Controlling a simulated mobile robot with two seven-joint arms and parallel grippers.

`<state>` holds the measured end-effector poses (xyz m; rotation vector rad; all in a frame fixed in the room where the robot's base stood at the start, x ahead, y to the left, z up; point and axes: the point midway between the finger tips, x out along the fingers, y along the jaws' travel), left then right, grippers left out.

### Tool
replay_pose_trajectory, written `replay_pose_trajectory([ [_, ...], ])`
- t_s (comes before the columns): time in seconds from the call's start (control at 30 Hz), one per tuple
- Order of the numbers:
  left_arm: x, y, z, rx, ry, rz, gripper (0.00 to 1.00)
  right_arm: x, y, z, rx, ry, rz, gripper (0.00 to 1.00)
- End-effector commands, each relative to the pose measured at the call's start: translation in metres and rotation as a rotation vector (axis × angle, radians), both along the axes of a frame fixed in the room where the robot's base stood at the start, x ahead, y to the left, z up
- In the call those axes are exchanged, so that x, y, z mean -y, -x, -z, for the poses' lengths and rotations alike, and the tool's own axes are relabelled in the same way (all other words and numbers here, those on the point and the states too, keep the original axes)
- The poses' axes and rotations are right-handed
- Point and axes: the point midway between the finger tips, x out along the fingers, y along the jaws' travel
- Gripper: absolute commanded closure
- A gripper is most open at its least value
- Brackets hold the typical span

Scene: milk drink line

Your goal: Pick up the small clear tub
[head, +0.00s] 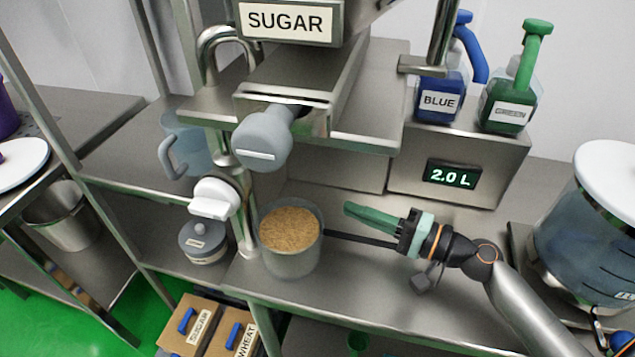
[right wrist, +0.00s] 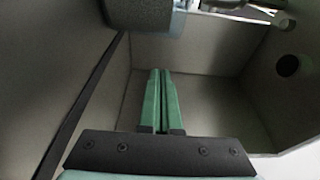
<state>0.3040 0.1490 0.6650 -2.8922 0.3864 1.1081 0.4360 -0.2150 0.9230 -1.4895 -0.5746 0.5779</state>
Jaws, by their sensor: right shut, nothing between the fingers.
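The small clear tub (head: 290,262) stands upright on the steel counter below the sugar dispenser, filled near the top with brown grainy stuff. A thin dark bar (head: 360,239) runs from its right side toward my right gripper; I cannot tell whether it is the tub's handle. My right gripper (head: 352,211) is to the right of the tub, its green fingers pointing left, apart from the tub. The fingers also show in the right wrist view (right wrist: 158,82), pressed together and empty. My left gripper is not in view.
The sugar dispenser with its grey knob (head: 262,138) hangs above the tub. A white valve handle (head: 213,199) is at its left. A scale box (head: 455,170) reads 2.0 L, with blue (head: 440,98) and green (head: 507,105) bottles on top. A large clear container (head: 590,235) stands at right.

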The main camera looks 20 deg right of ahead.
Motion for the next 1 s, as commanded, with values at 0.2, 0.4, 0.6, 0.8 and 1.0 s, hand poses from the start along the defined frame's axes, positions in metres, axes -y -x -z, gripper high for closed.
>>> replay_pose_trajectory([
  [0.2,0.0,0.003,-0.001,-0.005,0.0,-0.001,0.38,-0.003,-0.003,-0.001,0.001,-0.001,-0.001,1.0],
  [0.4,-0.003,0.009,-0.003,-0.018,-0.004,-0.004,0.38,-0.021,-0.023,-0.004,0.002,-0.002,-0.002,1.0],
  [0.6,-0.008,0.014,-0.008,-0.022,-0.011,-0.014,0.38,-0.045,-0.049,-0.003,0.002,-0.002,-0.001,1.0],
  [0.8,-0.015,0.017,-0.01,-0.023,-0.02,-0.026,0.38,-0.066,-0.072,-0.003,0.001,-0.001,-0.001,1.0],
  [1.0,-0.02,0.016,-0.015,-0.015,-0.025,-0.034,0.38,-0.072,-0.054,0.0,-0.002,0.001,-0.002,1.0],
])
